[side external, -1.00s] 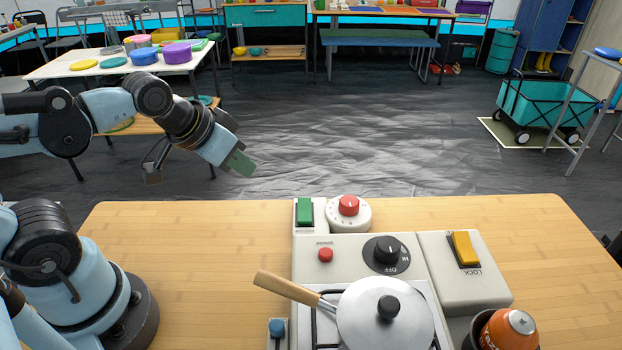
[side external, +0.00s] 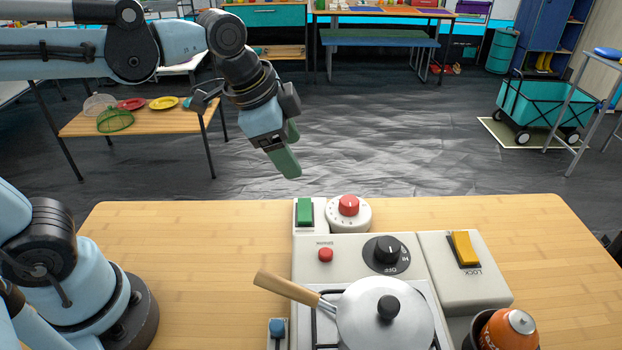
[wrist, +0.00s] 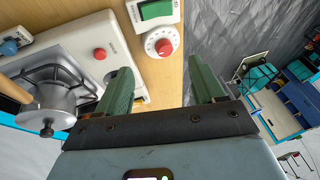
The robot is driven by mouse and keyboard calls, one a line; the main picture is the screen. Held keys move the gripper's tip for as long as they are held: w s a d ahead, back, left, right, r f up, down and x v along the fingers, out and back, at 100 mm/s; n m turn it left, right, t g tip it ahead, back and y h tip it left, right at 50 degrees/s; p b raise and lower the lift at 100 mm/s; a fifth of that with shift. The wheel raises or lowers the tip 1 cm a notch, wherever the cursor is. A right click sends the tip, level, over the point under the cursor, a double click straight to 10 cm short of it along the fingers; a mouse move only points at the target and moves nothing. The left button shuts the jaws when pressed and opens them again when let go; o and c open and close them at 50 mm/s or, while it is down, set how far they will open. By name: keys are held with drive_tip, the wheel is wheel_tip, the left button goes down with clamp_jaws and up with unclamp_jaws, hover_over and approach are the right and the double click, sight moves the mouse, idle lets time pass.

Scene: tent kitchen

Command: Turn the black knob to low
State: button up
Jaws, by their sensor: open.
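The black knob (side external: 387,250) sits on a dark round dial on the white stove panel, behind the lidded pot. Lettering shows on the dial, with "OFF" near its front; I cannot read exactly where the knob points. My gripper (side external: 287,160) is in the air behind and to the left of the panel, above the table's back edge, well apart from the knob. In the wrist view my gripper (wrist: 160,85) shows two green fingers spread apart with nothing between them.
A pot (side external: 385,312) with a wooden handle stands on the burner. A red knob (side external: 348,205), green switch (side external: 305,211), red button (side external: 326,255) and yellow lock switch (side external: 464,248) surround the dial. An orange canister (side external: 508,328) stands front right. The table's left part (side external: 200,240) is clear.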

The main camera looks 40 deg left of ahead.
drive_tip(key=w+d+r+m+g, duration=0.2)
drive_tip(key=w+d+m, duration=0.1)
drive_tip(key=d+m, duration=0.5)
drive_tip(key=m+g, duration=0.2)
drive_tip(key=m, duration=0.6)
approach(388, 243)
drive_tip(key=shift+y, duration=0.3)
drive_tip(key=f, duration=0.8)
drive_tip(key=shift+w+d+f, duration=0.25)
drive_tip(key=shift+d+f, duration=0.1)
drive_tip(key=shift+d, duration=0.05)
drive_tip(key=c, duration=1.1)
drive_tip(key=shift+o, duration=0.2)
